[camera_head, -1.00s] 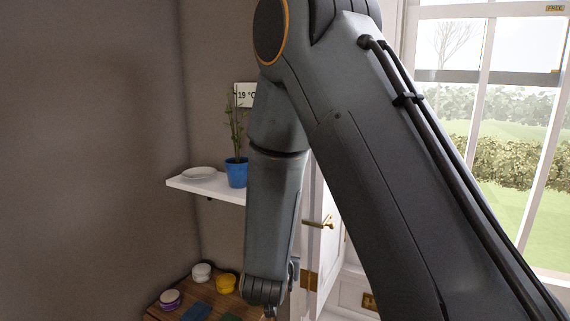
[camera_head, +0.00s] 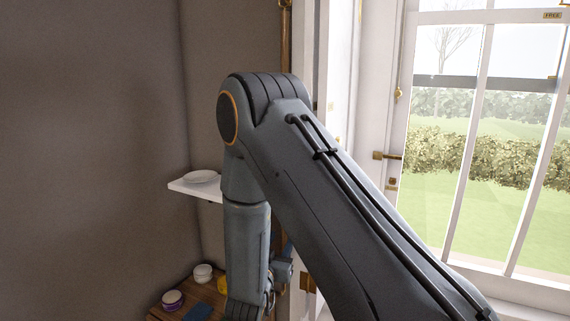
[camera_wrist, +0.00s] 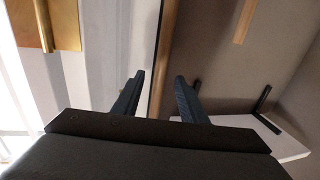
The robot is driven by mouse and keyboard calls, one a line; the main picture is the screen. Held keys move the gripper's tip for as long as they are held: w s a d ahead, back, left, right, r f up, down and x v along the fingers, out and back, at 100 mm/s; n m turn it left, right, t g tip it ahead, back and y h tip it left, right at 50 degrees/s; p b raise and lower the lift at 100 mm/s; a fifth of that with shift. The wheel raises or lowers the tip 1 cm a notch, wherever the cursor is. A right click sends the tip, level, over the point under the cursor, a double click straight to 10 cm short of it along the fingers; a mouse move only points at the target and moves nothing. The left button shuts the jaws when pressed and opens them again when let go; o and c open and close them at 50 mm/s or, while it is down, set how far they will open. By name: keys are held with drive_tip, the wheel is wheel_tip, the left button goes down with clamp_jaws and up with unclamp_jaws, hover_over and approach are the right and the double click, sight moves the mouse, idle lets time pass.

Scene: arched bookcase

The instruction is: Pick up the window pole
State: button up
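The window pole (camera_head: 287,42) is a thin brown upright pole with a brass-coloured end near the top of the head view. It stands by the wall beside the white frame, and my arm hides much of its length. In the wrist view, a brown upright strip (camera_wrist: 167,50), which looks like the pole, passes between my fingertips' lines. My gripper (camera_wrist: 160,78) is open, its two dark fingers apart. I cannot tell whether the strip is between the fingers or beyond them. No contact shows.
A white wall shelf (camera_head: 190,188) holds a white dish (camera_head: 203,177). Below it, a wooden surface (camera_head: 213,294) carries small pots. White window frames with a brass handle (camera_head: 388,156) are at the right. The shelf (camera_wrist: 262,130) is right of my gripper in the wrist view.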

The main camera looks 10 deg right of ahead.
drive_tip(key=shift+p+x, duration=0.3)
drive_tip(key=shift+x, duration=0.9)
clamp_jaws()
drive_tip(key=shift+w+r, duration=0.1)
drive_tip(key=shift+r, duration=0.05)
